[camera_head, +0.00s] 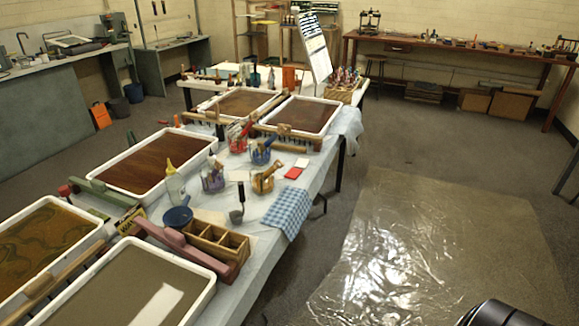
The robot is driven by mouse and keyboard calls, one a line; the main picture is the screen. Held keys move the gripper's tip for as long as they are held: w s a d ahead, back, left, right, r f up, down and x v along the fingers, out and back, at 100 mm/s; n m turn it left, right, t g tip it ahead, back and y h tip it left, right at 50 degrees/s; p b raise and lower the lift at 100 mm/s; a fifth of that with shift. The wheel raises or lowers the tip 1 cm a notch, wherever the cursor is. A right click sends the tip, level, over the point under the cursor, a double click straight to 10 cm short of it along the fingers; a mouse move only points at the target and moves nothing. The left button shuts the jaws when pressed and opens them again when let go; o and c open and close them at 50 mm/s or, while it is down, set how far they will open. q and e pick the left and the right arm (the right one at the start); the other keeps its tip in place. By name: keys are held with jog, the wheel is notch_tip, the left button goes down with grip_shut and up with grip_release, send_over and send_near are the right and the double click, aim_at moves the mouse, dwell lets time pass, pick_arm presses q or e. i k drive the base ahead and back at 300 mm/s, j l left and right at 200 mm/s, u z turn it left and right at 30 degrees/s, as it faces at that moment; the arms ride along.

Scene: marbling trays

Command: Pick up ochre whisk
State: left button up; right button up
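An ochre whisk (267,174) leans in a small clear container (262,186) on the cloth-covered table, right of the middle of the table's width. Its handle points up and to the right; its lower end is hard to make out inside the container. Similar containers stand close by: one with red items (239,133) and one with blue items (262,151) behind it, and one with purple items (212,179) to its left. Neither of my grippers is in view. A dark rounded shape at the lower right corner appears to be part of me.
White-rimmed marbling trays (213,146) fill the table's left side and far end. A wooden divided box (219,241), a blue bowl (178,218), a squeeze bottle (174,185) and a checked cloth (287,213) lie nearby. A shiny plastic sheet (430,250) covers the open floor at right.

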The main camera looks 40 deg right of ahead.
aim_at(270, 171)
jog(key=k+z, duration=0.1)
jog(key=z, duration=0.9)
